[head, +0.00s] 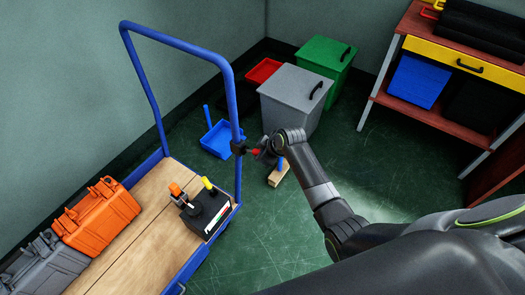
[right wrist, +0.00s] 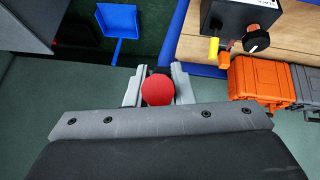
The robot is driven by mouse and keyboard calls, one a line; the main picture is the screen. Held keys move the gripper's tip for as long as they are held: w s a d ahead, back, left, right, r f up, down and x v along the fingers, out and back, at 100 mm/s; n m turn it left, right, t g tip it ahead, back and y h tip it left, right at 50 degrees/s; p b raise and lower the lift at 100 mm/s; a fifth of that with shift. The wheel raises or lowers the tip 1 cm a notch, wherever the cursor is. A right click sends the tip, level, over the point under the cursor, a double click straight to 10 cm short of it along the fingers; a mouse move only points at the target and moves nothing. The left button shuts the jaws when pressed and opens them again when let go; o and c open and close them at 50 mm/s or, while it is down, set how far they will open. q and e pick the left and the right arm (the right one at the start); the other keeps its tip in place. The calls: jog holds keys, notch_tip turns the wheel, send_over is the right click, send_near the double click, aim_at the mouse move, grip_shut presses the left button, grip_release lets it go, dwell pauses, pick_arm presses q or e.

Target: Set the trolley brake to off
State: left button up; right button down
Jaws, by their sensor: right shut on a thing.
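The trolley (head: 136,222) has a wooden deck and a blue push-handle frame (head: 231,95). A small black lever mount (head: 238,148) sits on the frame's right post, with a red ball knob (head: 256,152) pointing right. My right gripper (head: 266,153) is at this knob, beside the post. In the right wrist view the red knob (right wrist: 158,92) sits between the two grey fingers, which are shut on it. The lever behind the knob is mostly hidden, and I cannot read any brake marking. My left gripper is not in view.
On the deck stand a black box (head: 207,214) with yellow and orange handles, an orange case (head: 98,214) and a grey case (head: 45,265). Behind are a blue dustpan (head: 220,139), grey bin (head: 291,97), green bin (head: 325,62) and workbench (head: 465,50). Green floor at centre front is clear.

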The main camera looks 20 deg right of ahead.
pick_arm(q)
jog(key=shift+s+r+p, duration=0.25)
jog(key=shift+p, duration=0.05)
pick_arm(e)
jog(key=shift+s+a, duration=0.15)
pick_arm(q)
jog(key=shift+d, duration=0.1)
pick_arm(e)
jog(key=c, duration=1.3)
grip_release()
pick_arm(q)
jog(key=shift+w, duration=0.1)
pick_arm(e)
jog(key=shift+o, duration=0.2)
jog(key=shift+r, duration=0.1)
jog(key=shift+r, duration=0.35)
pick_arm(q)
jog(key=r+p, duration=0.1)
jog(key=p, duration=0.1)
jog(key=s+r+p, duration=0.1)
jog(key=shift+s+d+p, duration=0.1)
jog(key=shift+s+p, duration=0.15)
jog(key=shift+p, duration=0.15)
pick_arm(e)
jog(key=v, duration=1.6)
jog(key=shift+r, duration=0.25)
